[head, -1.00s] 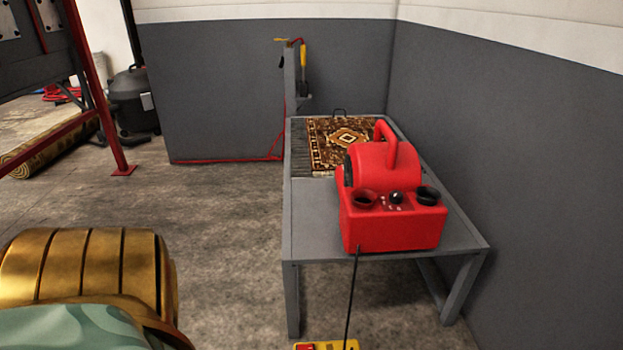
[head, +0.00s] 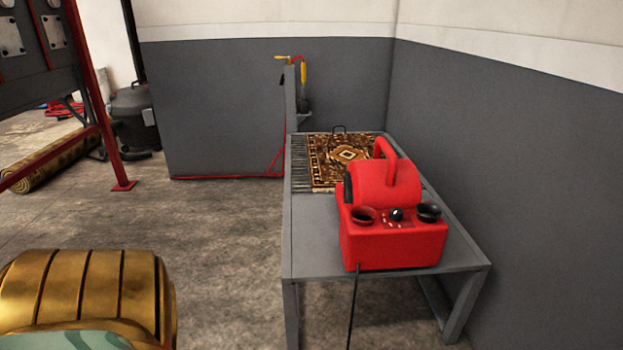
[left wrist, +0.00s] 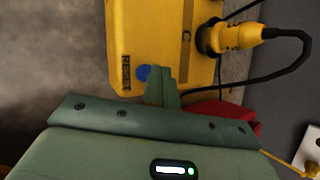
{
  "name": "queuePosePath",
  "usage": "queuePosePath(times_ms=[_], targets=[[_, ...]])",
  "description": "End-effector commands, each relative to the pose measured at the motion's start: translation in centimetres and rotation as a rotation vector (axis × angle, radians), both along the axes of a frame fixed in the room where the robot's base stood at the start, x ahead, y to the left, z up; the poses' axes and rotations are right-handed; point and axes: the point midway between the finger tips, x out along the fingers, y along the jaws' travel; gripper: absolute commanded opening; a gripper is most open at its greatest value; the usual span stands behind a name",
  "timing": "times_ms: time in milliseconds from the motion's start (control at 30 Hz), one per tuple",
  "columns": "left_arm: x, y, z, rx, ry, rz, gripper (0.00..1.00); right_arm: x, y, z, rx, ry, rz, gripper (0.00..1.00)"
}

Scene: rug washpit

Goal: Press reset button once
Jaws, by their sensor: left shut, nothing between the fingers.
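In the left wrist view a yellow box (left wrist: 160,35) carries a dark "RESET" label (left wrist: 126,72). A round blue button (left wrist: 143,73) sits beside the label, partly covered by the fingers. My left gripper (left wrist: 161,78) is shut and empty, with its green fingertips right at the button's edge, to its right in the picture. I cannot tell whether the fingertips touch the box or the button. The head view shows neither the yellow box nor my grippers. My right gripper is in neither view.
A black plug cable (left wrist: 290,75) with a yellow connector (left wrist: 235,37) leaves the box on the right. In the head view a red blower (head: 395,235) stands on a grey table (head: 310,235) with a patterned rug (head: 345,150). Grey walls (head: 500,150) stand behind and to the right.

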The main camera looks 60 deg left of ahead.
Motion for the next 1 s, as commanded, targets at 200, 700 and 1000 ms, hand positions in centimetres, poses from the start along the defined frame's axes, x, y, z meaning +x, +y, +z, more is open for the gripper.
queuePosePath(times_ms=[200, 700, 1000], targets=[[0.00, 0.00, 0.00, 0.000, 0.000, 0.000, 0.00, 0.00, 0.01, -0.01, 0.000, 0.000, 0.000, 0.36], [0.03, -0.02, -0.82, 0.000, -0.001, -0.001, 0.00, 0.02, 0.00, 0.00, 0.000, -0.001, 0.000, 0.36], [0.00, -0.01, -0.86, 0.000, 0.000, 0.000, 0.00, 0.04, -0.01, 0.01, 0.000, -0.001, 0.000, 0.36]])
